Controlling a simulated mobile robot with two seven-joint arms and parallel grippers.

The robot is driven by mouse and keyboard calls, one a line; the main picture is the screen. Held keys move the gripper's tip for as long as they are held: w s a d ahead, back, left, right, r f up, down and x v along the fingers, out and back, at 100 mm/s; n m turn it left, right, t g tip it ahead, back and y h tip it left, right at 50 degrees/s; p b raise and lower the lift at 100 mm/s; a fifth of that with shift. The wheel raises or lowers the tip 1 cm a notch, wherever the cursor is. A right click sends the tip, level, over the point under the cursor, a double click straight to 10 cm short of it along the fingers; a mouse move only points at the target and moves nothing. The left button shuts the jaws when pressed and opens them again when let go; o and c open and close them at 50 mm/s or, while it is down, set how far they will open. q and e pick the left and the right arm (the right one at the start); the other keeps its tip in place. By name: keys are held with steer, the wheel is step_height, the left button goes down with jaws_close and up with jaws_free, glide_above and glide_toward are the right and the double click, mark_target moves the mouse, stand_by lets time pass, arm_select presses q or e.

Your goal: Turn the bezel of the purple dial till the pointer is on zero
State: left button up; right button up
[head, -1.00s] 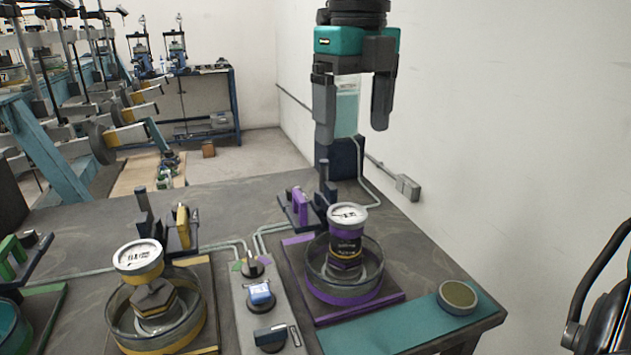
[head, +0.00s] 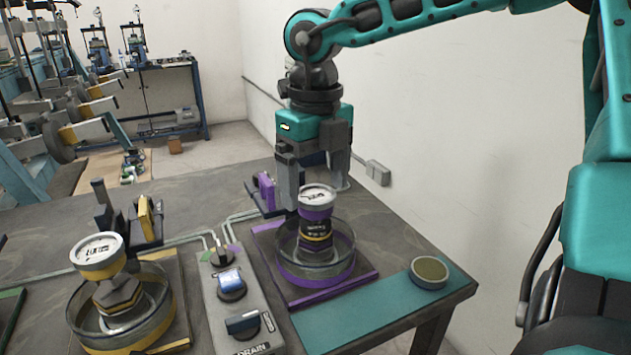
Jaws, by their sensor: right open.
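The purple dial (head: 317,196) has a white face and a purple band, and stands tilted on a dark body inside a round clear-walled bowl with a purple ring. Its pointer is too small to read. My right gripper (head: 315,195) hangs down just behind and above the dial, its jaws open. One finger shows left of the dial and the other behind its right side; I cannot tell whether either touches the bezel. My left gripper is not in view.
A yellow dial (head: 98,252) in a similar bowl stands at the left. A control box (head: 238,300) with knobs lies between the two stations. A small round dish (head: 429,271) sits on the teal mat (head: 375,310) near the table's right edge. A wall (head: 470,120) rises behind.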

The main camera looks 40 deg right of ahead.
steer(key=shift+f, duration=0.15)
steer(key=shift+c, duration=0.4)
steer(key=c, duration=1)
steer(key=n, duration=0.3)
steer(key=shift+n+b, duration=0.4)
steer(key=n, duration=0.3)
steer(key=shift+n, duration=0.3)
steer(key=n, duration=0.3)
steer(key=shift+n, duration=1.8)
